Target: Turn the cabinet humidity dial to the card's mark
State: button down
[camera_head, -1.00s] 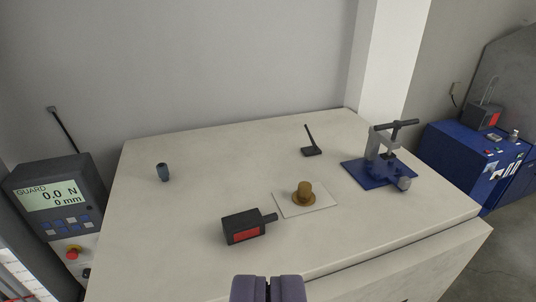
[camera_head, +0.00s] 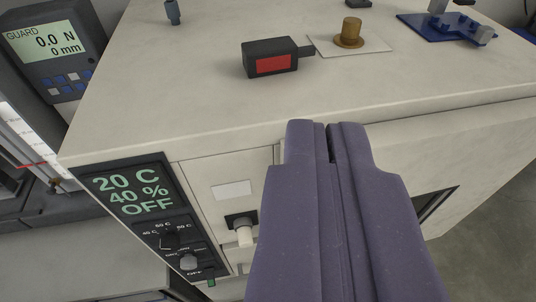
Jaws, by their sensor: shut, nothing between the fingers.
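The cabinet (camera_head: 130,130) fills the middle of the view. Its front panel has a display (camera_head: 132,195) reading 20 C, 40 % and OFF. Below are a black dial (camera_head: 169,240) with temperature marks and a grey dial (camera_head: 190,262) with marks too small to read. I cannot tell for sure that the grey one is the humidity dial. A blank-looking pale card or label (camera_head: 233,190) is on the front, right of the panel. My gripper (camera_head: 329,128) is shut and empty, right of the dials and apart from them, hiding part of the front.
On the cabinet top are a black box with a red face (camera_head: 272,62), a brass weight (camera_head: 350,32) on a white sheet (camera_head: 384,45), and a blue-based press (camera_head: 450,27). A white-tipped knob (camera_head: 244,234) juts from the front. A GUARD meter (camera_head: 50,45) stands left.

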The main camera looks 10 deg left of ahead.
aim_at(189, 262)
jog(key=k+j, duration=0.5)
jog(key=k, duration=0.2)
jog(key=k+j+u, duration=0.1)
jog(key=k+j, duration=0.45)
jog(key=k, duration=0.2)
